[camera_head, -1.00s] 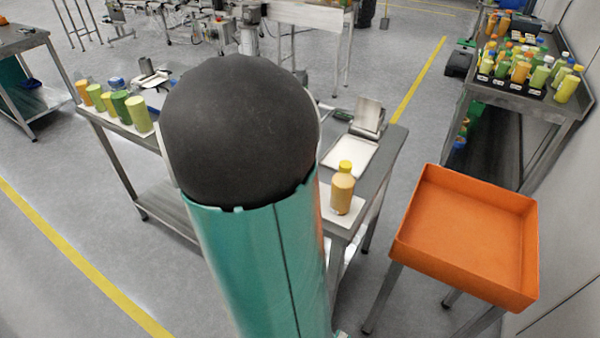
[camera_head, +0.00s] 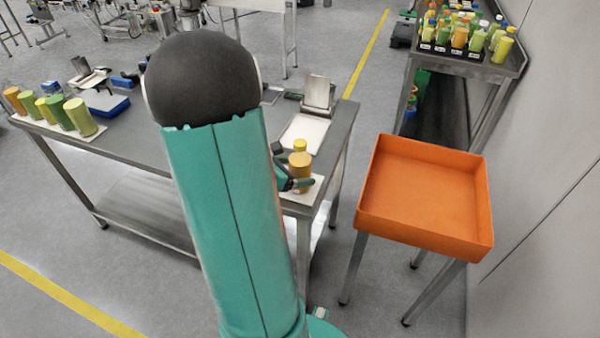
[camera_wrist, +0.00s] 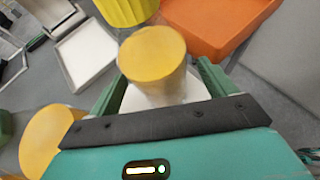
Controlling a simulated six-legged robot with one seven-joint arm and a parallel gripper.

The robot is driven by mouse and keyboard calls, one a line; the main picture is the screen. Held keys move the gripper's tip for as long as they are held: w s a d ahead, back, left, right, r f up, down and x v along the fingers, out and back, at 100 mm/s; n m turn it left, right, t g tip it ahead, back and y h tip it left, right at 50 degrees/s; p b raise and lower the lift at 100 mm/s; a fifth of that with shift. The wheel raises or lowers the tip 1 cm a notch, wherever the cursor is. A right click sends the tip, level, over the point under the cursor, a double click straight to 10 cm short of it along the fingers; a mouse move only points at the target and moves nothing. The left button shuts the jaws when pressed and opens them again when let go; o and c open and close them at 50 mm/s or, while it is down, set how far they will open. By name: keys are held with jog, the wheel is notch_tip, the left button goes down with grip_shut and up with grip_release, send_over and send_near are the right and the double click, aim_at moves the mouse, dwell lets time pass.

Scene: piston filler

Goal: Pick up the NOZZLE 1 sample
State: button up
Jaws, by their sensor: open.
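An orange sample bottle with a yellow cap (camera_head: 300,146) stands upright at the right end of the steel table, on a white pad (camera_head: 312,194). No label is readable, so I cannot tell whether it is the NOZZLE 1 sample. My gripper (camera_head: 293,180) is low beside it and partly hidden behind my arm. In the wrist view my gripper (camera_wrist: 162,66) is open, with an orange cylinder (camera_wrist: 157,68) between its green fingers. Contact cannot be told. A ribbed yellow cap (camera_wrist: 125,8) shows above, and another orange round shape (camera_wrist: 50,140) at lower left.
An empty orange tray (camera_head: 425,190) on legs stands to the right, with a gap between it and the table. Several orange and green samples (camera_head: 58,112) line the table's left end. A metal plate device (camera_head: 318,92) stands behind the bottle. A bottle rack (camera_head: 460,48) is at back right.

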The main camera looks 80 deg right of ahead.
jog(key=shift+x, duration=1)
jog(key=shift+c, duration=0.4)
jog(key=shift+r, duration=0.1)
jog(key=c, duration=1.3)
